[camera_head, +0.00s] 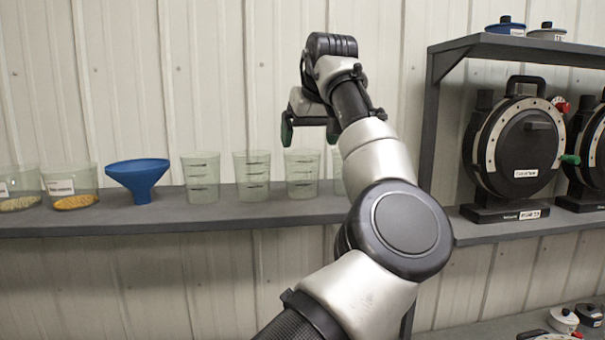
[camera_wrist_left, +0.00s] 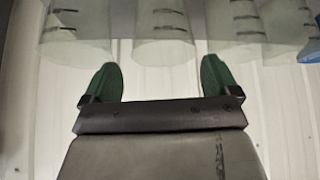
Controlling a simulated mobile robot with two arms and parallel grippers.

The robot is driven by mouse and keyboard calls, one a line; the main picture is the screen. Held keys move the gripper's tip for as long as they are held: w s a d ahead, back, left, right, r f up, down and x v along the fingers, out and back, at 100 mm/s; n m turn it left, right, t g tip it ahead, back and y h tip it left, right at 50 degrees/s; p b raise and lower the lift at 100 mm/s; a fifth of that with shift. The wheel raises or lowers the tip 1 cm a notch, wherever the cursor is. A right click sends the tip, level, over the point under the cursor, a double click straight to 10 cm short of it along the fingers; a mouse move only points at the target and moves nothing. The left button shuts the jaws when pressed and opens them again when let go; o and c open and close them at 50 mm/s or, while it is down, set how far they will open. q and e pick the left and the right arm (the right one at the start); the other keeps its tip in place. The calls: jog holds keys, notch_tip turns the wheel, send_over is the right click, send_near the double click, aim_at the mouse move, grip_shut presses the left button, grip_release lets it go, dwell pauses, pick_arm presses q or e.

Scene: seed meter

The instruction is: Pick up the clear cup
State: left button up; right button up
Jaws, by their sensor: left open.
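Several clear cups with dark level marks stand in a row on the grey shelf. In the head view they are a left cup (camera_head: 201,180), a second cup (camera_head: 252,178), a third cup (camera_head: 302,176) and one mostly hidden behind my arm. My left gripper (camera_head: 310,133) is open and empty, in front of the wall, appearing just above the third cup. In the left wrist view, my left gripper (camera_wrist_left: 160,76) has its green fingertips spread, with one clear cup (camera_wrist_left: 165,48) between and beyond them, apart from them. Other cups show on both sides.
A blue funnel (camera_head: 138,175) and jars of seed (camera_head: 69,186) stand left of the cups on the shelf (camera_head: 100,222). At the right, a rack (camera_head: 429,150) holds round black seed meters (camera_head: 516,150). Small lidded pots sit above and below.

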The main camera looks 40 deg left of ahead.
aim_at(302, 157)
pick_arm(q)
jog(key=p+x, duration=0.2)
jog(key=x, duration=0.3)
jog(key=shift+a+f, duration=0.3)
jog(key=shift+a, duration=0.05)
jog(key=shift+a+f, duration=0.1)
jog(key=shift+f, duration=0.1)
pick_arm(e)
jog(key=r, duration=0.1)
jog(key=w+a, duration=0.1)
jog(key=a+r, duration=0.1)
jog(key=shift+w+r, duration=0.25)
jog(key=shift+r, duration=0.1)
pick_arm(q)
jog(key=shift+r, duration=0.1)
jog(key=c, duration=0.6)
pick_arm(e)
jog(key=shift+s+d, duration=0.15)
jog(key=shift+d, duration=0.1)
